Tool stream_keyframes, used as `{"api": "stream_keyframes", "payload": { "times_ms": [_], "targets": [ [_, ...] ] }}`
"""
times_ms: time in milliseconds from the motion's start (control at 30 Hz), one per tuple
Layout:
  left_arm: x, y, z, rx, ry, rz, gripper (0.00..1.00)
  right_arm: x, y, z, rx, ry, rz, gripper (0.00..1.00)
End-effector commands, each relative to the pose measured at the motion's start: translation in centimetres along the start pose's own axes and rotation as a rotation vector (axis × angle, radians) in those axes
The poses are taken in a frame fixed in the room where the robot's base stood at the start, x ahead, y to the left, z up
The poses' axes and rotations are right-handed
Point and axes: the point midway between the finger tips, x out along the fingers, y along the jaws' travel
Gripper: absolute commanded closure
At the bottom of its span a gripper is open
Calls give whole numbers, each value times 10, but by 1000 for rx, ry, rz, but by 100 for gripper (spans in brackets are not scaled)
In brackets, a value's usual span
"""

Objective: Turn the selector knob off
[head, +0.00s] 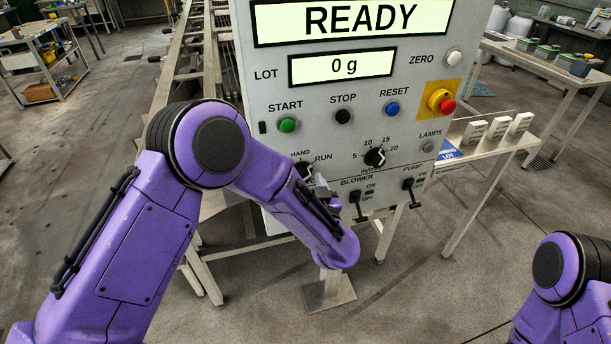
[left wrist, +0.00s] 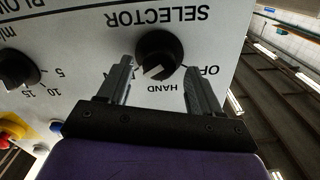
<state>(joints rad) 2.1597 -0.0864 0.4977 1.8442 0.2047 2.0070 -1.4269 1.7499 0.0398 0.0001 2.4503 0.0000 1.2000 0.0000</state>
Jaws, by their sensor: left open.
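The selector knob (left wrist: 160,48) is black and round, on the grey panel under the word SELECTOR, which appears upside down in the left wrist view. Its white mark points near HAND, a little to the side away from OFF; the exact setting is hard to tell. OFF is partly hidden by a finger. In the head view the knob (head: 303,169) is partly covered by my left arm. My left gripper (left wrist: 158,68) is open, its fingers on either side of the knob; contact cannot be told. My right gripper is out of view; only part of that arm shows.
The panel (head: 440,95) reads READY and 0 g. A speed knob (head: 375,157) is right of the selector. Blower (head: 358,205) and pump (head: 411,190) switches sit below. Start (head: 288,125), stop (head: 343,116), reset (head: 392,109) buttons and a red emergency stop (head: 447,105) are above.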

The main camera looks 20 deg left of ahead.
Motion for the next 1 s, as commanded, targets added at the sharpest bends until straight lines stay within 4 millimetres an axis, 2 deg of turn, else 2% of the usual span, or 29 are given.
{"api": "stream_keyframes", "payload": {
  "times_ms": [100, 333, 367, 500, 533, 767, 1000],
  "targets": [
    [8, 0, 0, 1, 1, -1, 36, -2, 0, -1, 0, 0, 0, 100],
    [10, 0, 1, 1, 1, 0, 36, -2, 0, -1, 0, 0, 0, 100],
    [9, 0, 1, 1, 1, 1, 42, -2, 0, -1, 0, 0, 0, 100],
    [9, 0, 1, 1, 1, 0, 88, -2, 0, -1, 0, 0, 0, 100],
    [9, 0, 1, 1, 1, 0, 92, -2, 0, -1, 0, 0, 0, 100],
    [9, 0, 1, -10, 1, 0, 91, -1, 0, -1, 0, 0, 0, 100],
    [9, 0, 2, -101, 0, 1, 91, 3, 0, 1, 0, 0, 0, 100]
  ]
}}
